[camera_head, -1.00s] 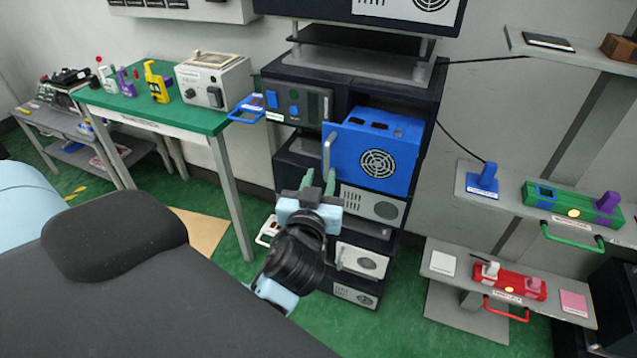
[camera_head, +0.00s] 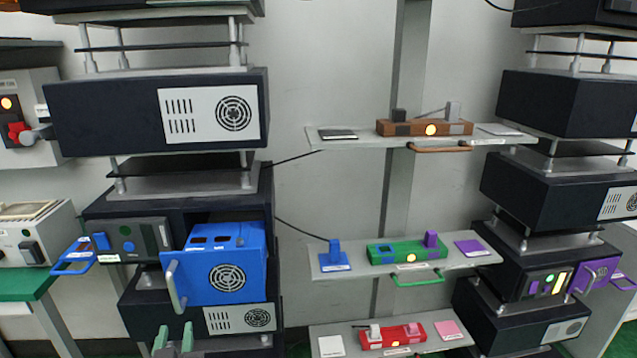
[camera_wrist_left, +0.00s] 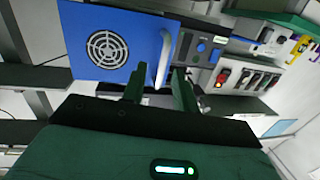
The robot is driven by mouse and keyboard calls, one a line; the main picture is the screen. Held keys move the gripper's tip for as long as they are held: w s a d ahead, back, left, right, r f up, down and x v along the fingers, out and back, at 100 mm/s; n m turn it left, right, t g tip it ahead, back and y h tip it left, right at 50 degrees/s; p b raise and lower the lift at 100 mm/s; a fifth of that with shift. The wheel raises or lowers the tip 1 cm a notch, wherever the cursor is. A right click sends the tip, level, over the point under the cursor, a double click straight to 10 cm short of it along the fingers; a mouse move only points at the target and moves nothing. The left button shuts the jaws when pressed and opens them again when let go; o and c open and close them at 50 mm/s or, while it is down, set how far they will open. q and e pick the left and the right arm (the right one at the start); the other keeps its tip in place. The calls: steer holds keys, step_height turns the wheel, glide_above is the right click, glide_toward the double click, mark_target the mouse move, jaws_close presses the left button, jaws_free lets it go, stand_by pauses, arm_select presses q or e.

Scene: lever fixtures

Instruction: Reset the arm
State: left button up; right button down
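The blue box (camera_head: 226,272) sticks out of the dark rack and has a round fan grille. Its grey upright handle (camera_head: 174,287) is on its left side. In the left wrist view the blue box (camera_wrist_left: 112,44) and its handle (camera_wrist_left: 163,57) lie beyond the open fingers. My right gripper is not in view.
Shelves hold a brown lever fixture (camera_head: 424,128), a green one (camera_head: 407,251) and a red one (camera_head: 391,336). A blue handle (camera_head: 74,257) juts from the rack's left side. Another dark rack (camera_head: 556,196) stands at the right.

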arm_select(q)
steer(key=s+d+f+m+g+h, duration=0.25)
steer(key=s+f, duration=0.25)
steer(key=f, duration=0.4)
steer(key=s+d+f+m+g+h, duration=0.1)
steer(key=s+d+f+m+h, duration=0.15)
steer(key=s+f, duration=0.5)
steer(key=s+d+f+g+h, duration=0.1)
steer(key=s+d+f+g, duration=0.1)
steer(key=s+f, duration=0.4)
steer(key=s+d+f+g+h, duration=0.1)
steer(key=s+f+g+h, duration=0.1)
steer(key=s+f, duration=0.5)
steer(key=shift+s+d+m, duration=0.35)
steer(key=shift+s+m, duration=0.05)
steer(key=shift+s, duration=0.85)
steer(key=shift+o, duration=0.8)
steer(key=shift+r, duration=0.1)
steer(key=shift+a, duration=0.1)
